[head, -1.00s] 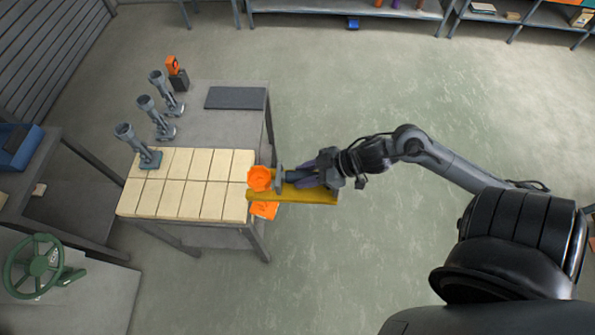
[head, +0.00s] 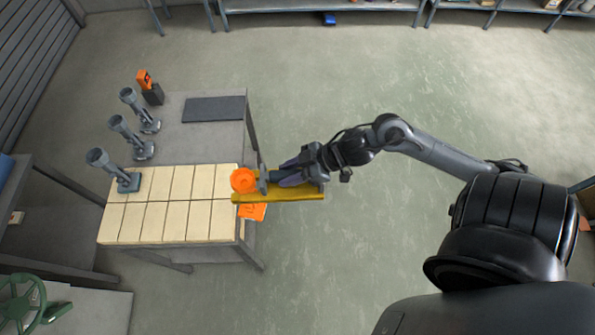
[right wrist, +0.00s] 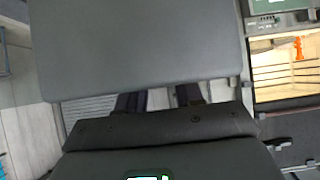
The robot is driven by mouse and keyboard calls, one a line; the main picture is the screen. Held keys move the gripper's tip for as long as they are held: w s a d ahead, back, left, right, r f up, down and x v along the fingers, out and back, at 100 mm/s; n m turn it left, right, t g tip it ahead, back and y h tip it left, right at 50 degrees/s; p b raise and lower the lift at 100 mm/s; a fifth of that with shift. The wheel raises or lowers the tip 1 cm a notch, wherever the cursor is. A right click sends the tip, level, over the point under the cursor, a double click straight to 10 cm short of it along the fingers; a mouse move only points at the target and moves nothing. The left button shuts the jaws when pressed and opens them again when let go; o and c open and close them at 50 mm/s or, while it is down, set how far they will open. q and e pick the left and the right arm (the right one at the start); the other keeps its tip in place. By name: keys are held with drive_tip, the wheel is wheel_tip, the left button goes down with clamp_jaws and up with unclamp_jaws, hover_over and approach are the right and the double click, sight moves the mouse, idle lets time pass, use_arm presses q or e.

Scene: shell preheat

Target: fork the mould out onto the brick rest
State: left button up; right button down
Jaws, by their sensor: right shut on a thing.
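The brick rest (head: 168,211), a table top of cream bricks, stands at the left in the head view. My right gripper (head: 290,178) is just right of its edge, shut on a tool with a grey plate (head: 263,180) and a yellow bar (head: 285,197). The grey plate fills much of the right wrist view (right wrist: 140,45) and hides what is beyond it. An orange mould (head: 243,179) shows at the tool's left end, over the bricks' right edge. A second orange piece (head: 252,212) shows below the bar. I cannot tell whether either touches the bricks. My left gripper is not in view.
Several grey tubular stands (head: 121,129) line the table's left side. A dark slab (head: 213,109) lies at its far end, with an orange-topped device (head: 149,86) beside it. A green handwheel (head: 20,303) is at lower left. The floor right of the table is clear.

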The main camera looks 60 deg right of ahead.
sight(273, 173)
drive_tip(key=shift+w+a+f+b, duration=0.1)
drive_tip(key=shift+w+a+b, duration=0.2)
drive_tip(key=shift+w+a, duration=0.25)
drive_tip(key=shift+w+a+b, duration=0.25)
drive_tip(key=shift+w+a, duration=0.1)
drive_tip(key=shift+w, duration=0.45)
drive_tip(key=shift+w+a+f+b, duration=0.1)
drive_tip(key=shift+w+a+b, duration=0.2)
drive_tip(key=shift+w+a, duration=0.25)
drive_tip(key=shift+w+a+f+b, duration=0.1)
drive_tip(key=shift+w+a+b, duration=0.15)
drive_tip(key=shift+w+a, duration=0.45)
drive_tip(key=shift+w+a+b, duration=0.25)
drive_tip(key=shift+w+a, duration=0.2)
drive_tip(key=shift+w, duration=0.5)
drive_tip(key=shift+w+a+f+b, duration=0.1)
drive_tip(key=shift+w+a+b, duration=0.15)
drive_tip(key=shift+w+a, duration=0.45)
drive_tip(key=shift+w+a+b, duration=2)
drive_tip(key=shift+w+a, duration=1.25)
drive_tip(key=shift+w, duration=1.3)
wheel_tip(273, 173, down, 7)
drive_tip(key=b, duration=0.3)
drive_tip(key=shift+f, duration=0.15)
drive_tip(key=shift+f, duration=0.35)
